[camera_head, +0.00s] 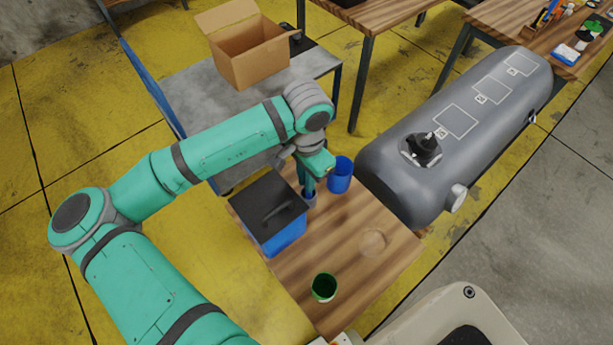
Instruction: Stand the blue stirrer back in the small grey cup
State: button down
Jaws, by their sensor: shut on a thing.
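My gripper (310,178) is at the far side of the small wooden table, pointing down just above the small grey cup (310,203). It is shut on a thin piece, which I take for the blue stirrer; the fingers hide most of it. The cup stands upright between a dark-lidded blue box and a blue cup. The fingertips are right at the cup's mouth in this view. I cannot tell whether the stirrer's lower end is inside the cup or above it.
The blue box with dark lid (283,236) is close left of the cup; a larger blue cup (340,175) is close right.

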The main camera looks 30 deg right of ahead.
jog(key=c, duration=1.7)
grip_release()
jog(key=shift+o, duration=0.2)
notch_tip(320, 180, up, 11)
jog(key=shift+f, duration=0.1)
